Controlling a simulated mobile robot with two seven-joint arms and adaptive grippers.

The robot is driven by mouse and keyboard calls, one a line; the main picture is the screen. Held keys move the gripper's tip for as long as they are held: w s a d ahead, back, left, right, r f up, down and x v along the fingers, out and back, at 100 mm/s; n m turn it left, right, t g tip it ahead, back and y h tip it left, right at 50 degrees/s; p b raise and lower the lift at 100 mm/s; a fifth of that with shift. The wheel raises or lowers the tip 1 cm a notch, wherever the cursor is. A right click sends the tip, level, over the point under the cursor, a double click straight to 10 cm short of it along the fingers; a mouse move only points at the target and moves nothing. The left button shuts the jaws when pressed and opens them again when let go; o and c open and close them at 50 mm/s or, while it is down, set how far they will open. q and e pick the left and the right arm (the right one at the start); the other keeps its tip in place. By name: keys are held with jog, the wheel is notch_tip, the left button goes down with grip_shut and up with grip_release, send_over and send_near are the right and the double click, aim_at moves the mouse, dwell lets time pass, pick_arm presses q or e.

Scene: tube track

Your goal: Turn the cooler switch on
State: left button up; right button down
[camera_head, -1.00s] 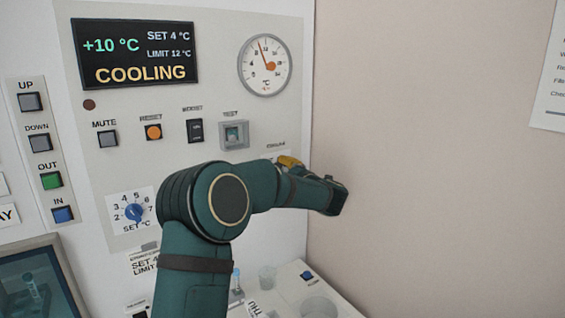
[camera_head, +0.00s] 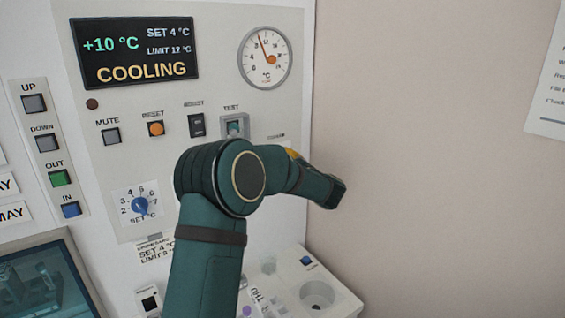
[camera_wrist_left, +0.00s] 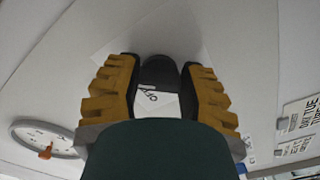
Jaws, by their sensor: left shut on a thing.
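In the left wrist view my left gripper (camera_wrist_left: 160,80) has its orange-and-black fingers shut on a dark rounded knob, the cooler switch (camera_wrist_left: 159,70), on the pale panel. In the head view my green arm covers the switch, and only a yellow bit of my left gripper (camera_head: 291,153) shows beside the wrist, at the panel's right edge. The display (camera_head: 136,52) reads +10 °C and COOLING, with SET 4 °C and LIMIT 12 °C. My right gripper is not in view.
The gauge (camera_head: 265,57) is at the panel's upper right. Mute (camera_head: 110,136), reset (camera_head: 156,129) and test (camera_head: 235,126) controls sit above my arm. The blue set dial (camera_head: 140,205) is left of it. A pale shelf (camera_head: 335,304) lies below right.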

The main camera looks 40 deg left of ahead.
pick_arm(q)
jog(key=shift+r, duration=0.1)
jog(key=o, duration=1.2)
jog(key=v, duration=1.2)
